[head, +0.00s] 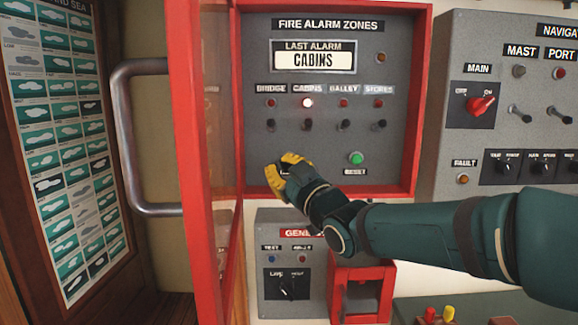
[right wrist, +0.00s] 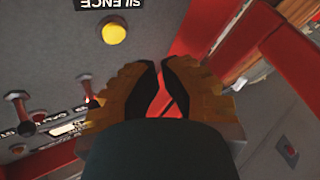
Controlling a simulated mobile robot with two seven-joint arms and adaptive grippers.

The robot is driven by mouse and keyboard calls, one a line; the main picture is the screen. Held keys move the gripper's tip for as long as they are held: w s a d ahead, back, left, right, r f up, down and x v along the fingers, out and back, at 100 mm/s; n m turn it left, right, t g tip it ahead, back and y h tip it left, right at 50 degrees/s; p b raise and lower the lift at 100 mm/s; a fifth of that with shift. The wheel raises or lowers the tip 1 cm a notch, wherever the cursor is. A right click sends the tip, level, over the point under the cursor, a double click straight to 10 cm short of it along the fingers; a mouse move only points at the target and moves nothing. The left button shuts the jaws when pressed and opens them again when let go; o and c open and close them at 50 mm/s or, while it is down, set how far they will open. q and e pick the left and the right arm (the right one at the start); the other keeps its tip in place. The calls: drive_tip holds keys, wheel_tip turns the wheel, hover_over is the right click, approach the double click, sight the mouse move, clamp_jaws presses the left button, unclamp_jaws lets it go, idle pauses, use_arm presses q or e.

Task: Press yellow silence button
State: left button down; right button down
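The yellow silence button (right wrist: 115,33) shows in the right wrist view, round and domed, beside an upside-down SILENCE label (right wrist: 110,4). In the head view my right gripper (head: 283,170) hides it at the lower left of the grey fire alarm panel (head: 330,135). My right gripper also shows in the right wrist view (right wrist: 162,66), its yellow fingers drawn together with nothing seen held. The button lies clear of the fingertips in that picture; I cannot tell the exact gap to the panel. My left gripper is not in view.
A red frame (head: 424,100) surrounds the panel, with an open red door (head: 190,150) on the left. A green reset button (head: 356,158) sits right of my gripper. The cabins lamp (head: 307,103) is lit.

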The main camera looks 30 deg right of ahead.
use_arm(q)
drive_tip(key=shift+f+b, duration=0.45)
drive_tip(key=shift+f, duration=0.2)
use_arm(e)
drive_tip(key=shift+s+a, duration=0.65)
drive_tip(key=shift+s, duration=0.35)
